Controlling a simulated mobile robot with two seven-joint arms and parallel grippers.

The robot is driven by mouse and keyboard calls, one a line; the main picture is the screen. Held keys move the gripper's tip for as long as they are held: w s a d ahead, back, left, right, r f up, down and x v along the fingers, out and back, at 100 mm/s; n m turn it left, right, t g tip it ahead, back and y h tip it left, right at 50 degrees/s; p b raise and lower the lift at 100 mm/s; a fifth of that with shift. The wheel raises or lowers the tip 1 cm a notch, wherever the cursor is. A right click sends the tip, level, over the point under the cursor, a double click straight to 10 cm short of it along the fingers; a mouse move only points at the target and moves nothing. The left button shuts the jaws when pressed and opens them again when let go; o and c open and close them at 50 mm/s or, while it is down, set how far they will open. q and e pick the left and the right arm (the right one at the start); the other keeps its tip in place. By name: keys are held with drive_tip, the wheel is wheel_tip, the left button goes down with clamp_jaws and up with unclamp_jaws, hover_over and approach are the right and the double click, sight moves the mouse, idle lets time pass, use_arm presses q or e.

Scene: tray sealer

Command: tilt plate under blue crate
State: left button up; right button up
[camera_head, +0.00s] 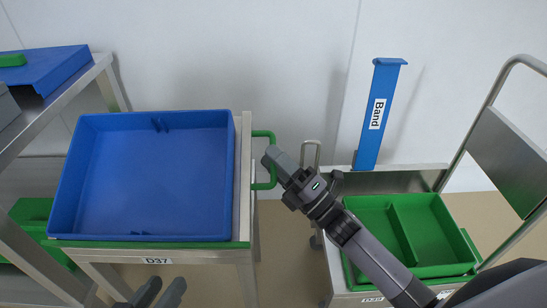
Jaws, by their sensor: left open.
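The blue crate (150,185) is empty and sits on a stand labelled D37 (158,261). The plate under it shows as a pale strip (244,190) along the crate's right side, with a green edge along the front. A green handle (264,135) sticks out on the right side. My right gripper (272,158) is at this handle, its fingers overlapping the handle's outer bar; I cannot tell whether they are closed on it. My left gripper (160,291) is open, low in front of the stand, with only its fingertips clearly in view.
A trolley on the right holds a green divided tray (440,235). A blue upright labelled Band (378,115) stands behind it. A metal rack on the left carries a blue lid-like piece (60,68). A green bin (35,215) is lower left. Floor shows between stand and trolley.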

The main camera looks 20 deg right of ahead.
drive_tip(key=v, duration=0.6)
drive_tip(key=shift+s+p, duration=0.2)
drive_tip(key=shift+p, duration=0.25)
drive_tip(key=shift+d, duration=0.15)
